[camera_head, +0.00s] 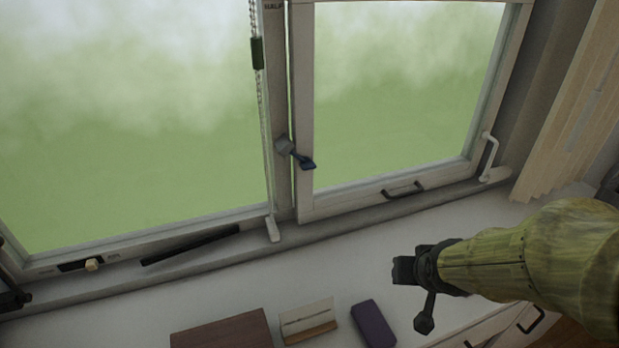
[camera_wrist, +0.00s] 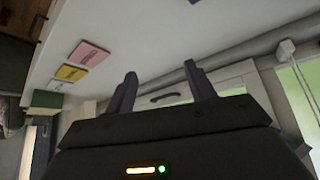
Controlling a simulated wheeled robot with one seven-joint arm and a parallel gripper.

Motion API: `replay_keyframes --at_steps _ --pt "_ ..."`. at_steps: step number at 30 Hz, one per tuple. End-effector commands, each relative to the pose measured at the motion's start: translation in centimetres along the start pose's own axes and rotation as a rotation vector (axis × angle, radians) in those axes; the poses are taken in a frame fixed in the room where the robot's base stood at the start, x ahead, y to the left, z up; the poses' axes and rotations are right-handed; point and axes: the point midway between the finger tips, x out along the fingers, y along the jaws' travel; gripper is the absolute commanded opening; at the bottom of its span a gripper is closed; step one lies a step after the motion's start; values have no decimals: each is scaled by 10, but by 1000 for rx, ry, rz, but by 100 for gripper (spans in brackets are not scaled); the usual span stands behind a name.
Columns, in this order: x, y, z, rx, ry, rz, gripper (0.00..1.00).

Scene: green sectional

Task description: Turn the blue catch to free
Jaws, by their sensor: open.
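The blue catch (camera_head: 307,163) is on the window's middle post, with its grey pivot at the post and its blue end pointing down and right across the edge of the right sash (camera_head: 400,100). The right sash looks closed or nearly so. My gripper (camera_head: 403,270) is open and empty, right of and below the catch, well apart from it. In the wrist view its two fingers (camera_wrist: 162,88) stand apart with a dark bar handle visible between them. I cannot make out the catch in the wrist view.
A dark handle (camera_head: 402,190) is on the right sash's lower rail, with a white lever (camera_head: 489,155) at its right. A beaded cord (camera_head: 263,110) hangs left of the catch. A purple case (camera_head: 373,323), a card holder (camera_head: 309,321) and a brown box (camera_head: 222,332) lie on the surface below.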

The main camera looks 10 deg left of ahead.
Motion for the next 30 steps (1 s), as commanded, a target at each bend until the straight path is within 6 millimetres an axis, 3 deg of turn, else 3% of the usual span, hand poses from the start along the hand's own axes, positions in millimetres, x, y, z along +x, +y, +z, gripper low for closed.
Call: replay_keyframes --at_steps 2,7,12,16,21,30 --pt "15 -14 -15 -32 149 -26 55" --pt "11 -53 -56 -97 456 -118 55" --pt "-11 -102 -80 -160 745 -258 55" --pt "-34 -133 -87 -195 904 -362 55" --pt "-50 -148 -90 -211 977 -418 55" --pt "-51 -147 -91 -210 976 -418 55"
